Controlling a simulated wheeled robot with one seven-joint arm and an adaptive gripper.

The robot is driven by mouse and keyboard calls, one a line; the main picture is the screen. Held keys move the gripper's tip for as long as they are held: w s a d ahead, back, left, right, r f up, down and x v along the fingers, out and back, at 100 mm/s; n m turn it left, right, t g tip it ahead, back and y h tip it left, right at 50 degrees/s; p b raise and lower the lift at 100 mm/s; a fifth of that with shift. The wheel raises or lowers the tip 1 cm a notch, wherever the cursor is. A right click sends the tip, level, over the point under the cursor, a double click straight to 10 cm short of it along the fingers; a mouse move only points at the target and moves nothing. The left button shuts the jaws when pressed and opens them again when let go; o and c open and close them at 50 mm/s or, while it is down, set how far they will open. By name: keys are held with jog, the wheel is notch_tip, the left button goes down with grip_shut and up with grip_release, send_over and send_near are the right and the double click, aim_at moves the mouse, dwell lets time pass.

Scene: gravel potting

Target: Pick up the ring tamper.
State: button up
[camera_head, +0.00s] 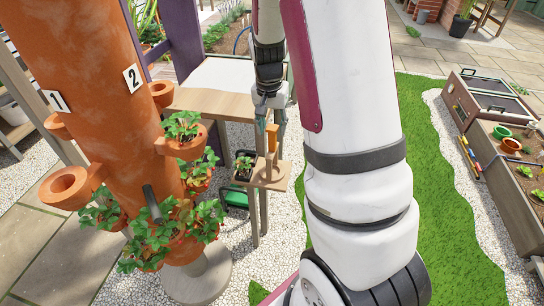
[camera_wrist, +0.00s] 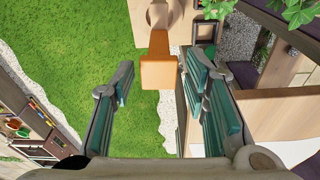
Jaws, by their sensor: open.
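The ring tamper (camera_head: 271,138) appears to be the upright piece with an orange grip and a pale wooden lower part, standing on a small wooden shelf. In the wrist view its orange grip (camera_wrist: 158,70) lies between my finger lines, closer to the right finger. A gap of grass shows between it and the left finger. My gripper (camera_head: 269,108) is open and points down just above the tamper in the head view. Both green-padded fingers show in the wrist view (camera_wrist: 162,84). The tamper's lower end is partly out of the wrist view, and I cannot tell whether a finger touches it.
The small shelf (camera_head: 277,184) also bears a dark pot with a seedling (camera_head: 243,166). A wooden table (camera_head: 215,104) stands behind it. A terracotta planter column (camera_head: 95,90) with strawberry plants stands at left. A raised bed (camera_head: 505,190) is far right. Grass lies between.

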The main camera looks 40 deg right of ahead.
aim_at(273, 137)
jog(key=f, duration=0.1)
jog(key=f+b, duration=0.1)
jog(key=f, duration=0.3)
jog(key=shift+w+d+f, duration=0.1)
jog(key=shift+d+f, duration=0.05)
jog(key=shift+d, duration=0.1)
grip_shut()
